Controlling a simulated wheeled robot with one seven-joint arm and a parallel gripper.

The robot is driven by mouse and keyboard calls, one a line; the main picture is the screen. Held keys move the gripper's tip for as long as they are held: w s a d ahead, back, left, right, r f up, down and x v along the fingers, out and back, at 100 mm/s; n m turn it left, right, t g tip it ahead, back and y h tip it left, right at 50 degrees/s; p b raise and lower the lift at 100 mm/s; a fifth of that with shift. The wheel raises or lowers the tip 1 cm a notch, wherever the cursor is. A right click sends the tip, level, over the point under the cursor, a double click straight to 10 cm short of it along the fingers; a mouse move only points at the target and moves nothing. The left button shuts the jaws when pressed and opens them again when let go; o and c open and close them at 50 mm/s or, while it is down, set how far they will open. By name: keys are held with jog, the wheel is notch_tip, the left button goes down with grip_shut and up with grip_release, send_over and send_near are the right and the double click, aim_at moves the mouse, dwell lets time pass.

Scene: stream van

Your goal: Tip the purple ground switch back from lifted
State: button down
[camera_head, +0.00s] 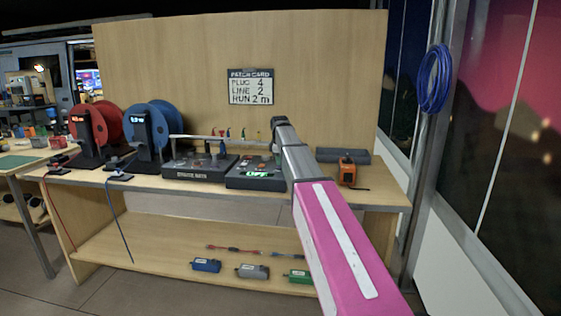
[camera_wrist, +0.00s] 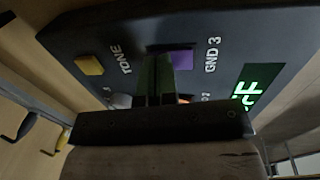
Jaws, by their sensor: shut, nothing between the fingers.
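The purple ground switch (camera_wrist: 182,60) shows in the wrist view on the top of a dark box (camera_wrist: 215,90), beside the label GND 3. My gripper (camera_wrist: 158,62) is shut and empty, with its fingertips just left of the purple switch. I cannot tell whether they touch it. The fingers partly cover the switch's surroundings, and its tilt is unclear. In the head view the box (camera_head: 243,183) stands on the bench, partly behind my arm, and I cannot make out the purple switch there.
A yellow switch (camera_wrist: 88,65) sits left, near the label TONE. A green display (camera_wrist: 250,88) is at the right. A second dark box (camera_head: 190,172), red reel (camera_head: 101,122), blue reel (camera_head: 166,118) and orange device (camera_head: 347,172) stand on the bench (camera_head: 385,193). A wooden panel (camera_head: 330,70) rises behind.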

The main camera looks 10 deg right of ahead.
jog(key=shift+s+f, duration=0.1)
jog(key=shift+f, duration=0.1)
jog(key=shift+s+a+r, duration=0.1)
jog(key=shift+s+a, duration=0.15)
jog(key=shift+s, duration=0.45)
jog(key=shift+w+r, duration=0.1)
jog(key=shift+r, duration=0.5)
notch_tip(320, 180, up, 13)
jog(key=s, duration=0.2)
jog(key=shift+a, duration=0.3)
jog(key=shift+w+d+f, duration=0.1)
